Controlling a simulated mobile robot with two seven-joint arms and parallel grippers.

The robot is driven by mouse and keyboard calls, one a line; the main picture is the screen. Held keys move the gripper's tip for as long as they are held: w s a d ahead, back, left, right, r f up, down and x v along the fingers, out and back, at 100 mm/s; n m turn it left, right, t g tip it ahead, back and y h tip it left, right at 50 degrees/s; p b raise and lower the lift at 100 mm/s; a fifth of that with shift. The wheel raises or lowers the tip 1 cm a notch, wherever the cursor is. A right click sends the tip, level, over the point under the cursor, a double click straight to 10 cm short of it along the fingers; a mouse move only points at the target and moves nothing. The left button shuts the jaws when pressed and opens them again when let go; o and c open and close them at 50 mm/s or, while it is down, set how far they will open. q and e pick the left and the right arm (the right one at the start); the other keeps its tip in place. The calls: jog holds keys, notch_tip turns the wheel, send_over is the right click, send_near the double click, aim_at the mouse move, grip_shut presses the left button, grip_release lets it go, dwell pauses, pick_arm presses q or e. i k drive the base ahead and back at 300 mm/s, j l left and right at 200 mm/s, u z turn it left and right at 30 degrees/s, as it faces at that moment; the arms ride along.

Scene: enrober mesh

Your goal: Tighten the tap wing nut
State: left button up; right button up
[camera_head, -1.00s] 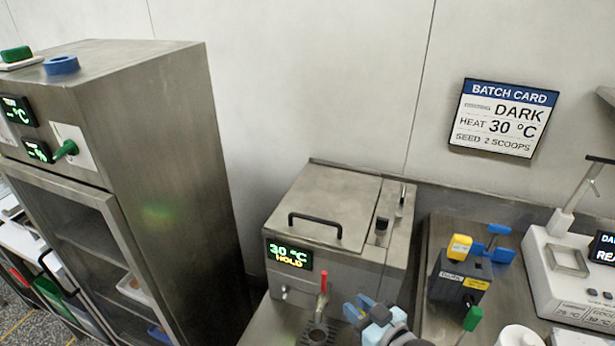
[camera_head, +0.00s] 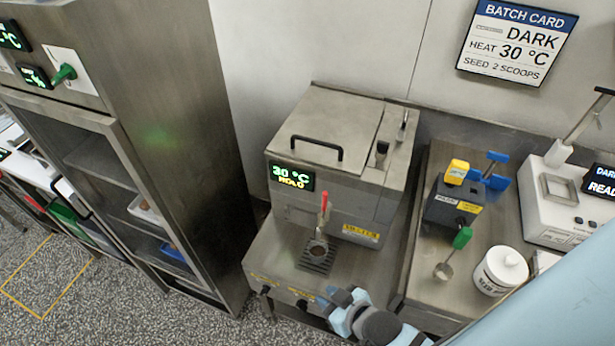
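The tap (camera_head: 324,205) with an upright red handle stands at the front of the steel tank (camera_head: 325,130). A drip grate (camera_head: 314,260) with a small round dark spot lies below it. I cannot make out a separate wing nut on the tap; it is too small or hidden. My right gripper (camera_head: 347,299), with light blue fingers, is at the bottom centre, in front of the bench edge, below and right of the tap and apart from it. Its finger gap is not clear, and nothing is visibly held. My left gripper is not in view.
A tall steel cabinet (camera_head: 190,120) stands left. Bench around the grate is clear.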

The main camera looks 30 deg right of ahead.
aim_at(287, 209)
jog(key=k+l+z, duration=0.15)
jog(key=k, duration=0.5)
jog(key=i+j+z, duration=0.1)
jog(key=z, duration=1.35)
jog(key=i+j, duration=0.15)
jog(key=j, duration=0.25)
jog(key=i+j, duration=0.15)
jog(key=j, duration=0.25)
jog(key=i+j, duration=0.15)
jog(key=j, duration=0.25)
jog(key=i+j, duration=0.1)
jog(key=j, duration=0.35)
jog(key=i+l+z, duration=0.05)
